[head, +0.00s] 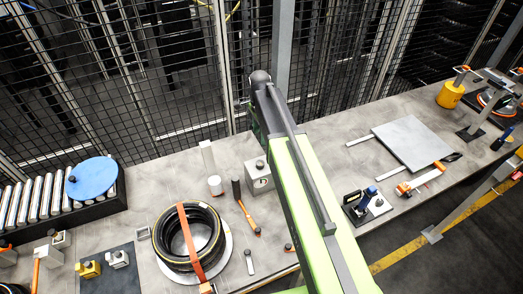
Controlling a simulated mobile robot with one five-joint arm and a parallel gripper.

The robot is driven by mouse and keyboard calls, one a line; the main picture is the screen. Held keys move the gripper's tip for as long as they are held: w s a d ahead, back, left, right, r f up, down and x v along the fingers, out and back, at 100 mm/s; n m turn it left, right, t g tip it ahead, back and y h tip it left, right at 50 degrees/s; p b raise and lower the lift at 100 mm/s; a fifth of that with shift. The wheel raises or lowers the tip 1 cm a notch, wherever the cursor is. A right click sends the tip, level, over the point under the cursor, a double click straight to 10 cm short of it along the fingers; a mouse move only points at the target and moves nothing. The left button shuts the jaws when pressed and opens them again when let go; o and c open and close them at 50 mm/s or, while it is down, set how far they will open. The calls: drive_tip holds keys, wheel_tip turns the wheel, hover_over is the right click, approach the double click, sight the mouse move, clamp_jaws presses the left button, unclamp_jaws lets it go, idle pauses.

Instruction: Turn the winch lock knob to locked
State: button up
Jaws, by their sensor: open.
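I cannot tell for certain which fitting is the winch lock knob, and no locked mark is readable. A pale box (258,178) with a small dark knob on top and a dark round spot on its front stands just left of my arm. A small metal fixture (367,206) with black and blue upright parts stands right of my arm. My green arm rises from the bottom edge to the far edge of the bench. My gripper does not show; the arm's far end bends down out of sight.
A strapped tyre (188,238) lies left of my arm, near a hammer (246,207). A roller conveyor (50,200) with a blue disc (93,177) is at far left. A grey plate (411,142) and yellow canister (450,95) are at right. Mesh fencing stands behind the bench.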

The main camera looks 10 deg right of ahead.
sight(260, 162)
wheel_tip(260, 162, down, 18)
drive_tip(key=b, duration=1.8)
drive_tip(key=shift+r, duration=0.2)
drive_tip(key=shift+c, duration=0.3)
drive_tip(key=shift+d, duration=0.1)
clamp_jaws()
